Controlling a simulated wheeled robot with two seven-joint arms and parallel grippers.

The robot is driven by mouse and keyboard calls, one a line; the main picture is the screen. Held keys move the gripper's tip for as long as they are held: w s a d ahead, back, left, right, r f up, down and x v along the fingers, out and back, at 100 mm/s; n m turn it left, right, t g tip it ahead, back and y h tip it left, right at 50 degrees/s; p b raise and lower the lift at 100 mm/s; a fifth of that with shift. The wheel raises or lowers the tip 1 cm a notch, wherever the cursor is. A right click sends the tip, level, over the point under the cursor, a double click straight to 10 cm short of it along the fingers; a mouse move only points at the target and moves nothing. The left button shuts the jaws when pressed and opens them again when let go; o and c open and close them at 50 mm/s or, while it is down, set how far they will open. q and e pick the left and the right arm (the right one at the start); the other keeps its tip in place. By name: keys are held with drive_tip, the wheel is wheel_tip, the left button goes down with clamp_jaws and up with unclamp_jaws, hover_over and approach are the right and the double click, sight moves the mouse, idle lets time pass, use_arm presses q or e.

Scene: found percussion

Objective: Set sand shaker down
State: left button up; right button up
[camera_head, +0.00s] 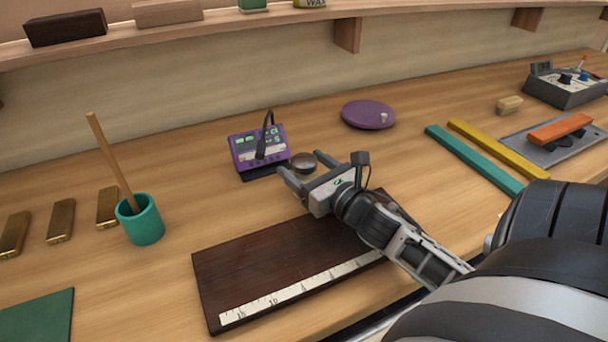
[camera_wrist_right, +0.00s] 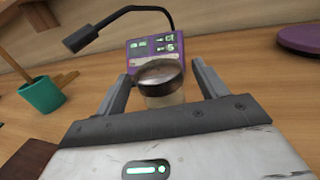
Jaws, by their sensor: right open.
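The sand shaker (camera_wrist_right: 160,83) looks like a small clear jar with a dark metal-rimmed lid and pale contents. It stands upright on the bench in front of the purple meter, and its lid (camera_head: 304,161) shows in the head view just beyond my right gripper. My right gripper (camera_head: 297,168) is open, with its two fingers on either side of the shaker in the right wrist view (camera_wrist_right: 157,85). Gaps show between the fingers and the jar. The jar's base is hidden behind the gripper body. My left gripper is not in view.
A purple meter (camera_head: 258,148) with a bent black microphone (camera_head: 266,135) stands just behind the shaker. A dark board with a ruler (camera_head: 250,262) lies in front. A teal cup (camera_head: 143,222) holding a stick is at left. A purple disc (camera_head: 368,114) lies behind right.

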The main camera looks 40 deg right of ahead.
drive_tip(key=shift+w, duration=0.55)
drive_tip(key=c, duration=1.3)
drive_tip(key=shift+r, duration=0.1)
